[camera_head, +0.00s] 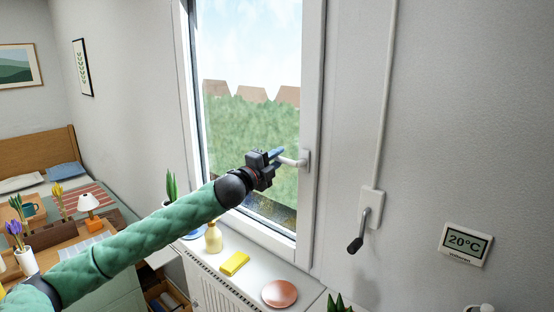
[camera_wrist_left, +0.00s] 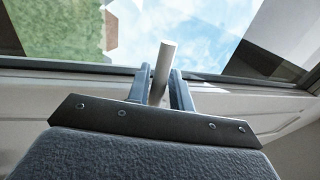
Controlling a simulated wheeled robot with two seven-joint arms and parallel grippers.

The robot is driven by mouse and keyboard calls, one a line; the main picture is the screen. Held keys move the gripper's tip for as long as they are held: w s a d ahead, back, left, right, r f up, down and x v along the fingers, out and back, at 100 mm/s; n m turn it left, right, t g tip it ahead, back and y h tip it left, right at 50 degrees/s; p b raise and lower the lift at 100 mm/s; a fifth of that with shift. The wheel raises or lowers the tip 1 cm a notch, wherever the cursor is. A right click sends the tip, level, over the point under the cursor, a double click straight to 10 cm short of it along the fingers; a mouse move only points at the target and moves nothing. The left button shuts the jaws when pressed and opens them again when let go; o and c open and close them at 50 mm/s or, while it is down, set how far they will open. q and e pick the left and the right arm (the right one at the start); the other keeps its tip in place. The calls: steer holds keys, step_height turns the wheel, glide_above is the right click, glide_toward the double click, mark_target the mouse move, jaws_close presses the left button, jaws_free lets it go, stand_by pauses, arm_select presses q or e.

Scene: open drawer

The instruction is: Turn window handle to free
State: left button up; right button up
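The white window handle (camera_head: 292,161) sits on the right-hand frame of the window and points left, roughly level, in the head view. My left gripper (camera_head: 276,154) is at the handle's free end. In the left wrist view the handle shows as a pale bar (camera_wrist_left: 162,70), slightly tilted, between the two blue-grey fingers of my left gripper (camera_wrist_left: 161,88). The fingers stand apart with a small gap beside the bar, so they look open around it. Whether one finger touches the bar is unclear. My right gripper is not in view.
Below the window, the sill holds a yellow vase (camera_head: 213,238), a yellow block (camera_head: 235,263) and a reddish disc (camera_head: 279,293). A wall crank (camera_head: 360,232) hangs right of the window, and a thermostat (camera_head: 466,244) is farther right. The wall between is clear.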

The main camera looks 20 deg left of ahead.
arm_select(q)
steer(key=shift+o, duration=0.7)
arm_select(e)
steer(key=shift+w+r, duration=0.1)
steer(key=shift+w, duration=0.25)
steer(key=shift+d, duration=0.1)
